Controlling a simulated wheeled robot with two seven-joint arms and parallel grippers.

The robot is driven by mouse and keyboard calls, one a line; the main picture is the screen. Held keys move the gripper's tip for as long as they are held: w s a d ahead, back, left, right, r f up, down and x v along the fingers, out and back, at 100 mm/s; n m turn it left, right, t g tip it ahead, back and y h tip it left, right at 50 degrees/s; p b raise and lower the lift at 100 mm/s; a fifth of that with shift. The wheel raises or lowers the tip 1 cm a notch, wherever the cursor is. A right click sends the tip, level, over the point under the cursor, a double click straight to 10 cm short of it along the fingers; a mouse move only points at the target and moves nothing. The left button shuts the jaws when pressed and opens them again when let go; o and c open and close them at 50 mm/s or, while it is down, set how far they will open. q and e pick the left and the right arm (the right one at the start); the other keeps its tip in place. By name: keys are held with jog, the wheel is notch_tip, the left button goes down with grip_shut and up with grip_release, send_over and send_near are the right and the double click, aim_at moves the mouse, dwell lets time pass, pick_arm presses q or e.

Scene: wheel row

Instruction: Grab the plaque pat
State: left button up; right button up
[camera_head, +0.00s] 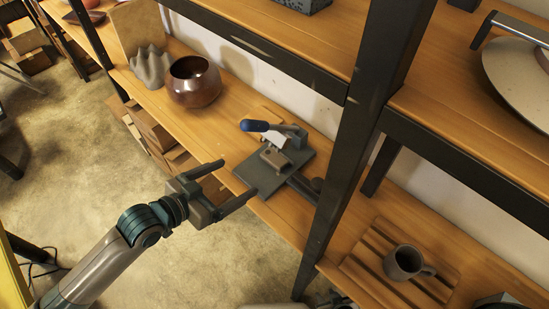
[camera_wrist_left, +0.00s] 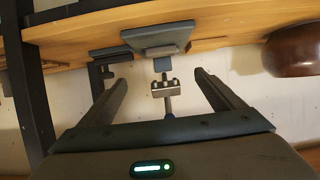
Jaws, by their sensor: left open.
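A dark grey plate (camera_head: 262,176) lies on the wooden shelf, bearing a metal clamp-like fixture (camera_head: 285,140) with a blue handle (camera_head: 254,126). I cannot tell which part is the plaque. My left gripper (camera_head: 239,178) is open and empty, at the shelf's front edge just short of the plate. In the left wrist view, which looks upside down, the plate (camera_wrist_left: 155,36) and the small metal block of the fixture (camera_wrist_left: 162,88) show between and beyond the spread fingers (camera_wrist_left: 161,78).
A glossy brown bowl (camera_head: 194,82) and a grey wavy ornament (camera_head: 150,68) stand left of the fixture. A black shelf post (camera_head: 345,150) rises to its right. Beyond it, a grey mug (camera_head: 405,262) stands on a slatted board (camera_head: 365,265). An upper shelf (camera_head: 290,45) overhangs behind.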

pick_arm(q)
send_near(272, 159)
jog(key=w+d, duration=0.1)
jog(key=w+d+p, duration=0.1)
jog(key=shift+w+d+f, duration=0.15)
jog(key=shift+d+f, duration=0.1)
jog(key=shift+d, duration=0.1)
jog(key=shift+w+d+f, duration=0.1)
jog(key=shift+d, duration=0.05)
pick_arm(e)
jog(key=shift+w+a+r+t, duration=0.25)
jog(key=shift+a+r+t, duration=0.15)
jog(key=shift+a, duration=0.1)
pick_arm(q)
jog(key=shift+w+d+f, duration=0.35)
jog(key=shift+w, duration=0.15)
jog(key=shift+f+p+x, duration=0.25)
jog(key=shift+p+x, duration=0.05)
jog(key=shift+x, duration=1.65)
jog(key=shift+a, duration=0.15)
pick_arm(e)
jog(key=shift+w+a+r, duration=0.25)
jog(key=shift+a+r, duration=0.05)
jog(key=shift+r, duration=0.05)
pick_arm(q)
jog(key=c, duration=1.3)
pick_arm(e)
jog(key=shift+w+t, duration=0.1)
jog(key=shift+t, duration=0.2)
